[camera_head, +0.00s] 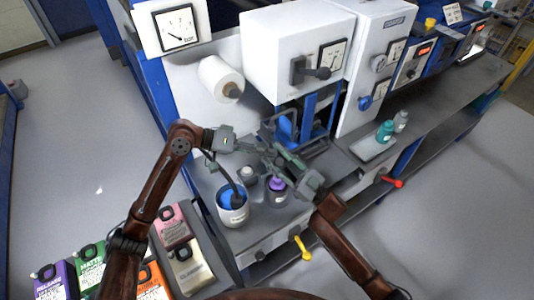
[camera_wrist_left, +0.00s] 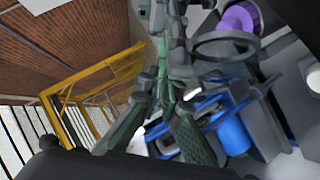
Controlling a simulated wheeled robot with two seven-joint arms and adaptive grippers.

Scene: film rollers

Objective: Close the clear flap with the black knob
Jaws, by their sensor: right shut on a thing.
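I cannot make out the clear flap or its black knob for certain. Blue rollers in a dark frame (camera_head: 285,126) stand below the white box; a blue roller (camera_wrist_left: 232,133) also shows in the left wrist view. My left gripper (camera_head: 262,151) reaches in from the left, in front of the rollers. In the left wrist view its green-padded fingers (camera_wrist_left: 163,98) look apart. My right gripper (camera_head: 281,160) comes from the lower right and meets it closely. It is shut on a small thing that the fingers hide.
A white bucket with blue inside (camera_head: 232,205) and a purple-topped bottle (camera_head: 277,188) stand just below the grippers. A paper roll (camera_head: 220,77) and a white box with a black handle (camera_head: 288,52) are behind. Teal bottles (camera_head: 385,131) stand on a tray to the right.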

